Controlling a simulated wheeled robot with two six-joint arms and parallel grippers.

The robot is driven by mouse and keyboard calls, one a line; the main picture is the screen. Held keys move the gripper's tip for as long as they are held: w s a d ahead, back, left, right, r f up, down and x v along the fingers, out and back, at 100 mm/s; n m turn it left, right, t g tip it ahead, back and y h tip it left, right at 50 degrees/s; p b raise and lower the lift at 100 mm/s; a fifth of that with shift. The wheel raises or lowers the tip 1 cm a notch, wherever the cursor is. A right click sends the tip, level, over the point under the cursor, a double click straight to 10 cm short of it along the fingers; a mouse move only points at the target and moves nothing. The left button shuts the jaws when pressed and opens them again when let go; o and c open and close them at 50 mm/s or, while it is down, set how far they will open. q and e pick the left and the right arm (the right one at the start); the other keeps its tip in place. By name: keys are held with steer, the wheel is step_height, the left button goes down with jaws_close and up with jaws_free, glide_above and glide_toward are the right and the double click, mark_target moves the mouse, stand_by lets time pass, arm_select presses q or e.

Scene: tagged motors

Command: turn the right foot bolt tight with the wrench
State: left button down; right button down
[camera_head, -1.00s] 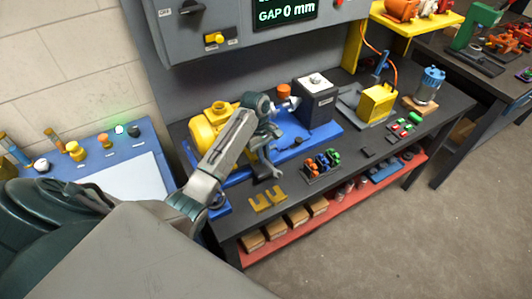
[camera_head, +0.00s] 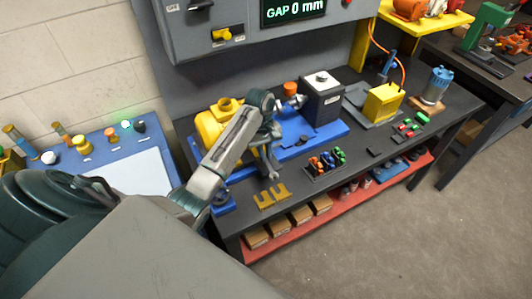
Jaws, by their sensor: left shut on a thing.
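My left gripper (camera_head: 270,133) is shut on a grey wrench (camera_head: 270,166), which hangs down from it over the front edge of the blue base (camera_head: 328,133). On that base stand a yellow pump (camera_head: 209,129) at left, partly behind my arm, and a dark block-shaped motor (camera_head: 321,103) at right. A shaft end shows between them. The wrench's lower end is in front of the base, apart from the motor. The foot bolts are too small to make out clearly. My right gripper is not in view.
Gold slotted shims (camera_head: 272,198) lie at the bench's front edge. A dark tray (camera_head: 324,165) of coloured pieces stands right of the wrench. A yellow box (camera_head: 383,101) and a blue cylinder (camera_head: 437,84) are farther right. A display above reads GAP 0 mm.

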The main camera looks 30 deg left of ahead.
arm_select(q)
steer(key=shift+r, duration=0.1)
steer(key=shift+s+a+m, duration=0.4)
steer(key=shift+a+m, duration=0.1)
steer(key=shift+m, duration=0.6)
steer(key=shift+w+d+n, duration=0.1)
steer(key=shift+d+n, duration=0.05)
steer(key=shift+n, duration=0.15)
